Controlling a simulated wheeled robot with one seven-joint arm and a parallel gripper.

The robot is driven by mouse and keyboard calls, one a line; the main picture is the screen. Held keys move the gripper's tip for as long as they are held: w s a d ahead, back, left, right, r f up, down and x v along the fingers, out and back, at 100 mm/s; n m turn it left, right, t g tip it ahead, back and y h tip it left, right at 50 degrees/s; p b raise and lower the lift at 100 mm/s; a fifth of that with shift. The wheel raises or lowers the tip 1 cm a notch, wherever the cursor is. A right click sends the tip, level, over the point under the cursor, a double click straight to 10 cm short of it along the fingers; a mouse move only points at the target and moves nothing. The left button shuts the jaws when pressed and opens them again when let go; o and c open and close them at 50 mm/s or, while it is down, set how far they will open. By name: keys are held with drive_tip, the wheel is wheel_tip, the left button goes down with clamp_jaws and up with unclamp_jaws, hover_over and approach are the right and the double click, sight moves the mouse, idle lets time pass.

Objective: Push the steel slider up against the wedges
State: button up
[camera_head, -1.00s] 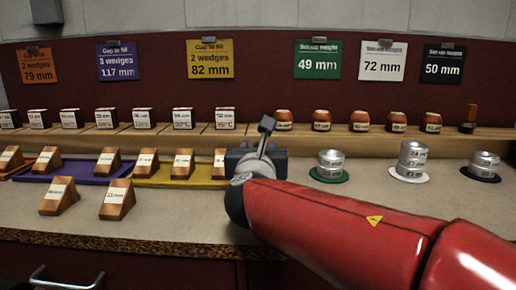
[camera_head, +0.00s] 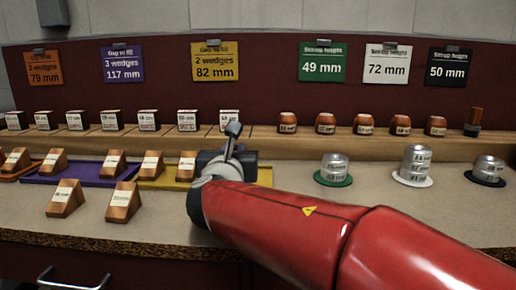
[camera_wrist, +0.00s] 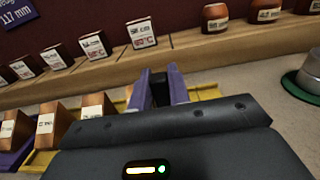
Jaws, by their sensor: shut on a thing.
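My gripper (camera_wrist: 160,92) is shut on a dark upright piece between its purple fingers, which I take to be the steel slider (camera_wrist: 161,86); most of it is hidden. In the head view my gripper (camera_head: 226,158) is low over the yellow tray (camera_head: 262,175) and covers its middle. Brown wooden wedges with white labels (camera_head: 187,165) stand in that tray, just left of my gripper. In the wrist view a wedge (camera_wrist: 95,106) also shows left of the fingers. Whether slider and wedges touch is hidden.
A purple tray (camera_head: 90,181) with wedges lies left. Two loose wedges (camera_head: 66,198) stand in front. A wooden ledge (camera_head: 265,143) with labelled blocks runs behind. Steel discs on a green mat (camera_head: 332,181) and other mats stand right. The yellow card (camera_head: 216,62) reads "2 wedges 82 mm".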

drive_tip(key=a+p, duration=0.1)
drive_tip(key=a, duration=0.7)
drive_tip(key=shift+w+a+r, duration=0.1)
drive_tip(key=shift+a, duration=0.2)
drive_tip(key=o, duration=0.8)
drive_tip(key=shift+a, duration=0.15)
drive_tip(key=shift+o, duration=0.2)
drive_tip(key=s, duration=0.7)
drive_tip(key=shift+s+a, duration=0.1)
drive_tip(key=shift+s, duration=0.3)
